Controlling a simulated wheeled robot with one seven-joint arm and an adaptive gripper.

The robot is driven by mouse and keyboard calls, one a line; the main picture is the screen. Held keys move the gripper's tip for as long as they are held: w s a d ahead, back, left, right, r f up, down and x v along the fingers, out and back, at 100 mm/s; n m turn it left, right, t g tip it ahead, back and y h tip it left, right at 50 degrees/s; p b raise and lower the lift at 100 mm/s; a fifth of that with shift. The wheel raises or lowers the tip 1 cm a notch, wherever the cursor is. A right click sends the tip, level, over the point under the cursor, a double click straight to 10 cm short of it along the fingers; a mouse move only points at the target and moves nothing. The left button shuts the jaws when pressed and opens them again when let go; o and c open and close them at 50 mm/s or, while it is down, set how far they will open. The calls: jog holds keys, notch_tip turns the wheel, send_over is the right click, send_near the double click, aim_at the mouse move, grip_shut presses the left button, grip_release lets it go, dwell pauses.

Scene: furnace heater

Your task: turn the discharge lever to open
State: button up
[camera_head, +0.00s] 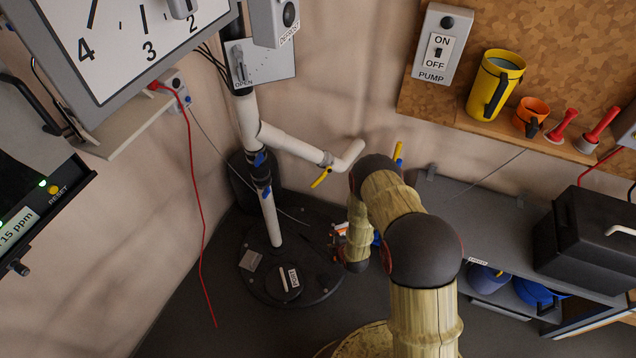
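A grey panel (268,66) at the top centre has a small grey lever (239,66) at its left side, with the word OPEN below it. My gripper (337,250) is low, right of the upright pipe and well below the panel. My arm hides part of it, and its fingers are too small to read.
A round dark base (318,283) carries the upright pipe. A large dial (139,44) overhangs at the upper left. A red cable (203,235) hangs on the left. A pump switch (439,45) is on the right wall, above a dark shelf (500,215).

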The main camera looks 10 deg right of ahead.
jog(key=w+r+n+t, duration=0.4)
jog(key=w+r+n, duration=0.1)
jog(key=w, duration=0.1)
jog(key=n+t+y, duration=0.1)
jog(key=n+t, duration=0.4)
jog(key=n, duration=0.1)
send_near(318, 182)
jog(key=w, duration=0.5)
jog(key=w+b, duration=0.1)
jog(key=w, duration=0.1)
jog(key=w+a+b, duration=0.1)
jog(key=w, duration=0.2)
jog(key=shift+f, duration=0.25)
jog(key=shift+c, duration=0.8)
grip_shut()
